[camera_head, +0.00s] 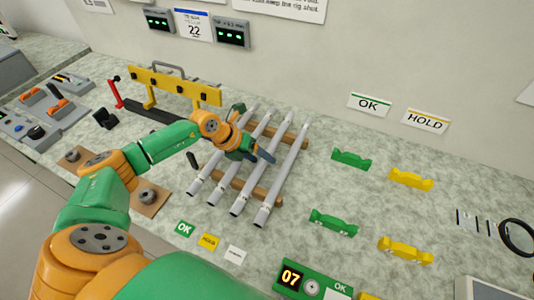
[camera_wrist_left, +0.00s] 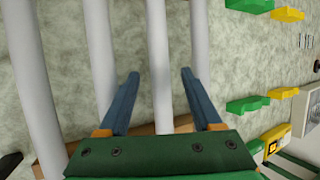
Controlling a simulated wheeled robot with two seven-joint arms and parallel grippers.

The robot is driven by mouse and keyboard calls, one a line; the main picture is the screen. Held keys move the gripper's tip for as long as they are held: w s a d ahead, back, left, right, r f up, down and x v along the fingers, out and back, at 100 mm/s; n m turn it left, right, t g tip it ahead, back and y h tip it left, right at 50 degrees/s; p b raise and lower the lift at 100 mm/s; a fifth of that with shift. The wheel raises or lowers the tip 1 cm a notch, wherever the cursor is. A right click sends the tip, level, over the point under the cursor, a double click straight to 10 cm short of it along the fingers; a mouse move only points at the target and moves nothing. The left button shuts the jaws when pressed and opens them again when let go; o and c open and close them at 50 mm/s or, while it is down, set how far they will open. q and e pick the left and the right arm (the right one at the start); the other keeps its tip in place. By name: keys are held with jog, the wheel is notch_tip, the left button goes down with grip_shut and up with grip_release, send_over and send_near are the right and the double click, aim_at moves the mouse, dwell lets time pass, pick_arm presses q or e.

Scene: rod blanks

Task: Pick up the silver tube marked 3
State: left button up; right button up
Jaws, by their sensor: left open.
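Several silver tubes lie side by side across two wooden rails (camera_head: 263,192). No number on any tube is readable, so I cannot tell which is marked 3. My left gripper (camera_head: 253,133) is over the tubes, its blue fingers apart and empty. In the left wrist view, my left gripper (camera_wrist_left: 160,74) has the third tube from the left (camera_wrist_left: 157,45) showing between its fingers, apparently beyond them. The rightmost tube (camera_head: 284,175) shows partly behind the right finger in the wrist view (camera_wrist_left: 201,45). My right gripper is not in view.
A yellow rack (camera_head: 175,83) with a red stand (camera_head: 115,93) stands behind my left arm. Green (camera_head: 350,159) and yellow holders (camera_head: 410,180) stand right of the tubes. A green display box (camera_head: 310,285) is at the front. The bench between tubes and holders is clear.

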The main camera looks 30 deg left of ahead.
pick_arm(q)
jog(key=shift+w+f, duration=0.15)
jog(key=shift+f, duration=0.05)
jog(key=shift+s+r, duration=0.15)
jog(key=shift+s, duration=0.05)
jog(key=c, duration=0.6)
grip_shut()
